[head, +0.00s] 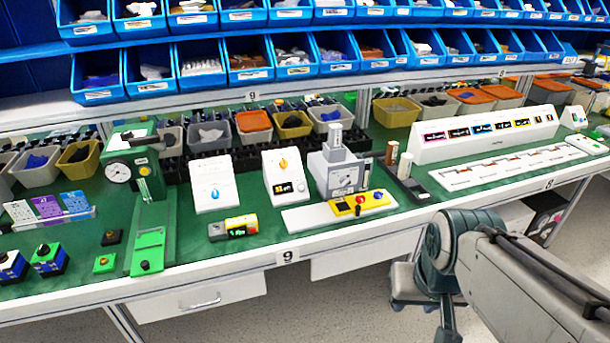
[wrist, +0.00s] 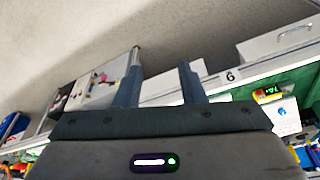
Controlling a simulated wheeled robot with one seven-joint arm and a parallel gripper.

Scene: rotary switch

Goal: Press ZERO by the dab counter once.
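The box also shows small at the right of the wrist view (wrist: 267,93), beside the white drop stand (wrist: 284,116). My gripper (wrist: 160,75) is open and empty, its two fingers apart. It is away from the box, in front of the bench. In the head view my arm reaches in from the right.
Blue bins (head: 196,65) line the shelf behind. Floor before the bench is clear.

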